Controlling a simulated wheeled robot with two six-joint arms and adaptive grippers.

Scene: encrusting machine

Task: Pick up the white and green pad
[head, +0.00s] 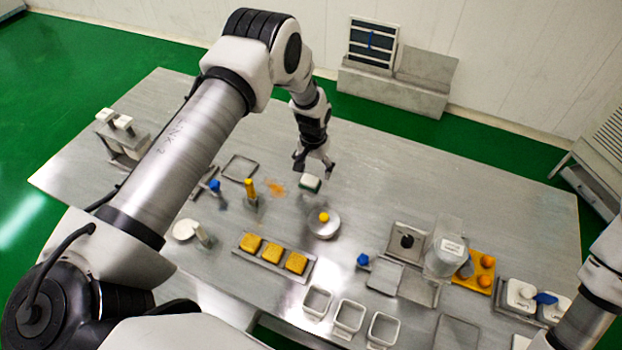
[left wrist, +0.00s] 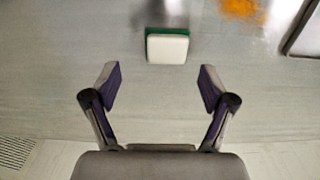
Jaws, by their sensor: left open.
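The white and green pad (head: 311,184) lies on the steel table (head: 400,170), near an orange smear. In the left wrist view the pad (left wrist: 167,47) shows its white face with a green edge at the back, centred ahead of the fingers. My left gripper (head: 314,172) is above the table, close to the pad in the head view. In the left wrist view the left gripper (left wrist: 158,85) has its fingers spread wide, with nothing between them, and the pad lies beyond the fingertips. My right gripper is outside both views; only part of the right arm shows at the right edge.
An orange smear (head: 276,188) is left of the pad. A round metal dish with a yellow knob (head: 323,222) stands in front of it. A tray with yellow blocks (head: 272,258), white square containers (head: 349,317) and a clear container (head: 445,252) stand nearer. The table right of the pad is clear.

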